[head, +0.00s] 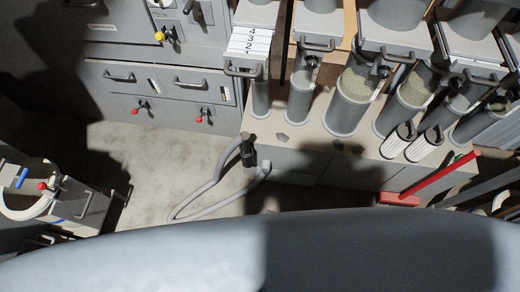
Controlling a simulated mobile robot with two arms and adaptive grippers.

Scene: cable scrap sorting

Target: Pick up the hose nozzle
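The hose nozzle (248,153) is a dark, roughly upright cylinder near the middle of the head view. It is at the front edge of the bench with the grey cylinders. A grey hose (205,187) loops from it down over the floor and back toward the bench front. How the nozzle is held up there is too small to tell. Neither of my grippers shows in the head view, and nothing is seen touching the nozzle.
The bench top (290,143) carries several grey cylinders (350,105) and two white ribbed filters (397,140). Grey cabinets (150,90) with red knobs stand back left. A red-handled tool (440,178) leans at right. Equipment (60,195) stands at left. Floor (150,165) beside the hose is clear.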

